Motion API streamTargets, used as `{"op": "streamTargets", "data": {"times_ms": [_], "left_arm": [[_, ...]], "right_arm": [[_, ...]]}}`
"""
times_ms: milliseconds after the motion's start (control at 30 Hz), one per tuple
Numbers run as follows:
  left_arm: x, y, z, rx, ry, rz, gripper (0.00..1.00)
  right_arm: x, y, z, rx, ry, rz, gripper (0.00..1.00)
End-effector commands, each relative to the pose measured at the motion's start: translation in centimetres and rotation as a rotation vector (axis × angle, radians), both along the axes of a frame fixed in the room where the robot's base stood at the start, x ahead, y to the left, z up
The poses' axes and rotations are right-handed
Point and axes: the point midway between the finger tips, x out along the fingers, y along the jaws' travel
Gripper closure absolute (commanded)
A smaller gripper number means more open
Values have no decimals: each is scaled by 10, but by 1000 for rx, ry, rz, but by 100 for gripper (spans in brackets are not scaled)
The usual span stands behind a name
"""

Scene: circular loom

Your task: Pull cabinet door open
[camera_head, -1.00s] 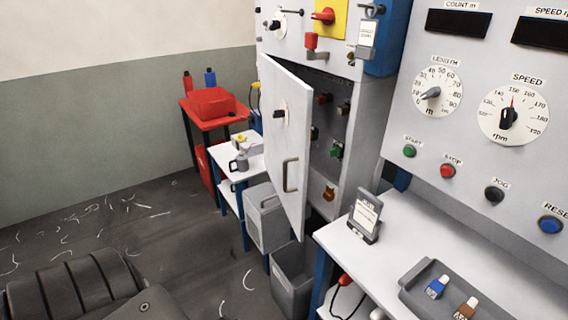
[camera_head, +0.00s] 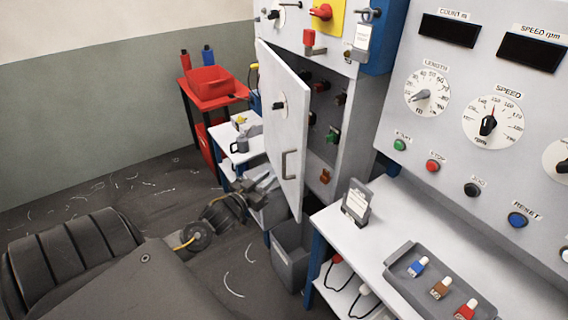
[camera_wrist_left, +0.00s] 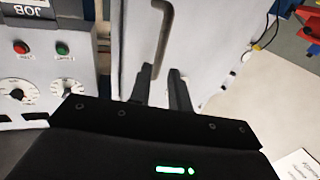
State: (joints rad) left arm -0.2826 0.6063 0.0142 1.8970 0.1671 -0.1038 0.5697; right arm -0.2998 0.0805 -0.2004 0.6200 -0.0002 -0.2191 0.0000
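The cabinet door (camera_head: 286,118) is a light grey panel standing partly open, with the cabinet interior (camera_head: 325,130) showing behind it. A grey bar handle (camera_head: 289,166) sits low on the door, and a dark knob (camera_head: 279,106) sits above it. My left gripper (camera_head: 270,182) is just left of the handle at about its lower end. In the left wrist view, the two dark fingers (camera_wrist_left: 164,78) are apart, and the handle (camera_wrist_left: 165,30) reaches down toward the gap between them. I cannot tell whether they touch it. My right gripper is not in view.
A white bench with a grey tray (camera_head: 400,290) and a small sign stand (camera_head: 357,202) is right of the door. A grey bin (camera_head: 290,262) stands below the door. White side tables (camera_head: 238,152) and a red table (camera_head: 212,100) stand behind. The floor at left is open.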

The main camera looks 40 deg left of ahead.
Motion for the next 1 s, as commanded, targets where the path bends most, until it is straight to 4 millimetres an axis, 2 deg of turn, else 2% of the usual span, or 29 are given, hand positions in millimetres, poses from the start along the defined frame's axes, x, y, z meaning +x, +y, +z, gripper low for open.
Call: {"op": "streamTargets", "data": {"times_ms": [33, 300, 500, 867, 900, 1000], "left_arm": [[10, 0, 4, 0, -3, 1, 81], [60, 2, 4, 0, -2, 2, 81], [82, 2, 2, 1, 0, 1, 81], [88, 2, 0, 1, 1, 0, 81], [88, 2, 0, 1, 1, 0, 82], [88, 2, 0, 1, 1, 0, 95]], "right_arm": [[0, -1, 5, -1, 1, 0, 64], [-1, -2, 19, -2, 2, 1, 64], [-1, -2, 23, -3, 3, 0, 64], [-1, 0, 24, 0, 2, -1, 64], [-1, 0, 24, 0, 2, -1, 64], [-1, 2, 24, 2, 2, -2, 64]]}}
